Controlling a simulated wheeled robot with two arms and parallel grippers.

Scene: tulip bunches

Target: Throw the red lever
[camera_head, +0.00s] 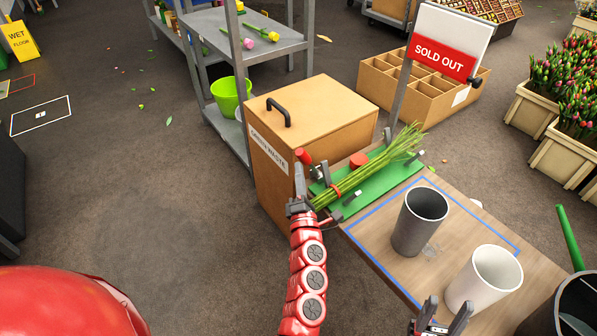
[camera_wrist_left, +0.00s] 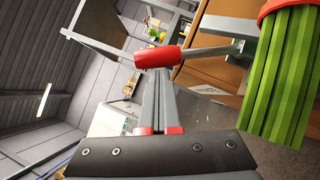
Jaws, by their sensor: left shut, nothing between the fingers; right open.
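The red lever's handle (camera_head: 303,156) is at the device end nearest the cardboard bin. In the left wrist view the red handle (camera_wrist_left: 158,57) sits on a grey rod that runs right to a bracket. My left gripper (camera_head: 299,170) is shut and empty, with its fingertips at the handle. In the left wrist view the fingers (camera_wrist_left: 158,85) point at the handle and partly overlap it; I cannot tell whether they touch. A bundle of green stems (camera_head: 370,176) lies on the green bed (camera_head: 402,172) beside the lever. My right gripper (camera_head: 438,322) is open at the bottom edge.
The lidded cardboard bin (camera_head: 318,108) stands just behind and left of the lever. On the table are a grey cup (camera_head: 420,222) and a white cup (camera_head: 484,280). A "SOLD OUT" sign (camera_head: 441,58) rises behind.

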